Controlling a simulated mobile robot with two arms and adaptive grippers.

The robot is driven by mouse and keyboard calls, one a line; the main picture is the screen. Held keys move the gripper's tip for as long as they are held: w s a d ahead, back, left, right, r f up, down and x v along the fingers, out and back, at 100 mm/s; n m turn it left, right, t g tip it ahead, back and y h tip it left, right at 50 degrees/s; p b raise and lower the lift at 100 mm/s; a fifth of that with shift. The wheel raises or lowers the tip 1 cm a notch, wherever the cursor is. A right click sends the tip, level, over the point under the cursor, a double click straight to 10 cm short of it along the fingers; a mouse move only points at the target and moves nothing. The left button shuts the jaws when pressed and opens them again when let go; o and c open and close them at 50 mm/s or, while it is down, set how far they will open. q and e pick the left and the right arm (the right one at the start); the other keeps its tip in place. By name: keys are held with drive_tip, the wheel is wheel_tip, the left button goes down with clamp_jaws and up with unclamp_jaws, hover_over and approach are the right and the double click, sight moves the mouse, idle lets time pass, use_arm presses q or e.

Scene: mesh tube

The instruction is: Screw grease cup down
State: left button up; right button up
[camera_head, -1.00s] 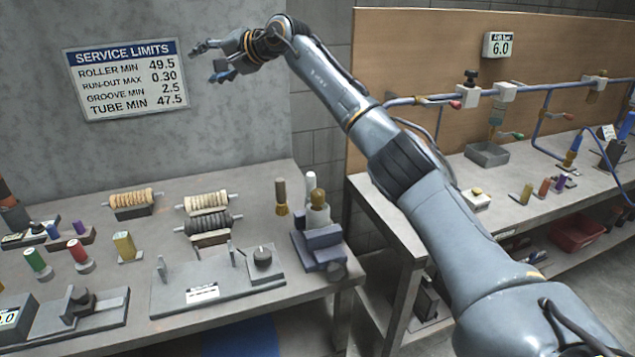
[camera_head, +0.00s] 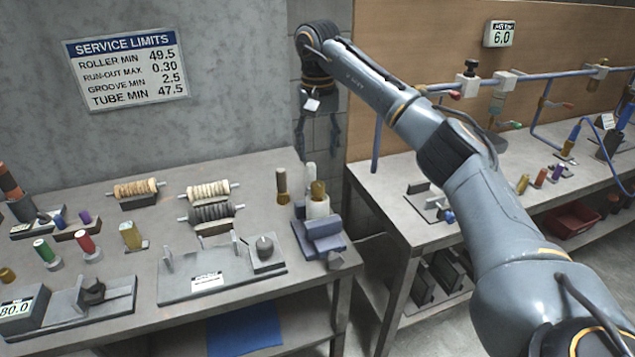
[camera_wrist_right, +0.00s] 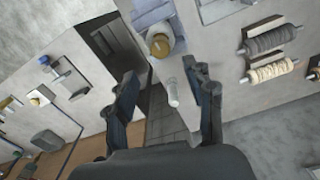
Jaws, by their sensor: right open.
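A white cylinder with a brass-coloured rounded top (camera_head: 318,190), which looks like the grease cup, stands upright at a blue-grey block fixture (camera_head: 322,238) at the left bench's right end. In the right wrist view the same brass top (camera_wrist_right: 160,45) shows from above, beyond the fingertips. My right gripper (camera_head: 318,146) points down above and behind it, open and empty, apart from it. In the right wrist view my right gripper's two fingers (camera_wrist_right: 166,84) are spread, with a slim white cylinder (camera_wrist_right: 173,92) visible between them, not gripped. My left gripper is not in view.
A wooden-handled tool (camera_head: 282,185) stands just left of the cup. Wound rollers (camera_head: 208,190), a grey plate fixture (camera_head: 215,284) and coloured pegs (camera_head: 85,242) occupy the left bench. A gap separates it from the right bench (camera_head: 395,215), with blue tubing above.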

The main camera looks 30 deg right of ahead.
sight(318, 183)
wheel_tip(318, 183, down, 10)
drive_tip(key=shift+r+p, duration=0.2)
drive_tip(key=shift+p, duration=0.6)
drive_tip(key=shift+c, duration=0.4)
clamp_jaws()
